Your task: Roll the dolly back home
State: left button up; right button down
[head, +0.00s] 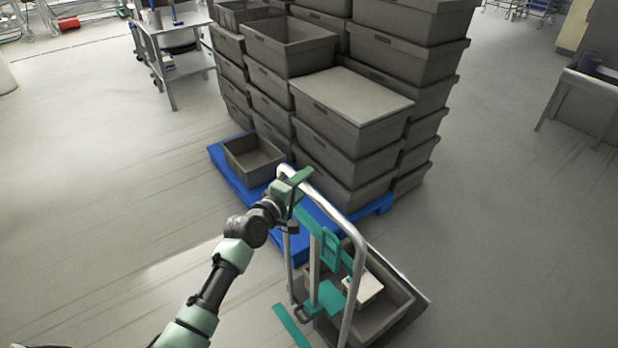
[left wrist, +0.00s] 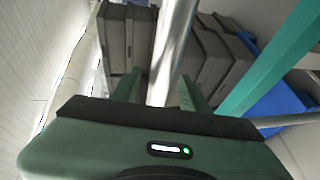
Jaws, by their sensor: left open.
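The dolly has a silver tubular handle (head: 333,208) with teal parts (head: 330,250) at it, and its low deck carries a grey crate (head: 382,318). It stands at the lower centre of the head view. My left gripper (head: 291,183) is at the top left of the handle, with its jaws open. In the left wrist view the silver tube (left wrist: 174,50) runs between the two green fingers (left wrist: 158,92). Whether they touch it I cannot tell. A small pale box (head: 366,288) shows in the dolly's crate. My right gripper is not in view.
Just beyond the dolly, a blue pallet (head: 225,170) bears tall stacks of grey crates (head: 350,120), close to the handle. A grey table (head: 165,60) stands back left and another (head: 590,95) at the right. The floor is open at left and right.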

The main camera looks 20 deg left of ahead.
pick_arm(q)
jog(key=x, duration=0.2)
jog(key=shift+w+d+f, duration=0.1)
jog(key=shift+w+f, duration=0.05)
jog(key=shift+w, duration=0.15)
jog(key=shift+s, duration=0.1)
grip_shut()
dwell(1.2)
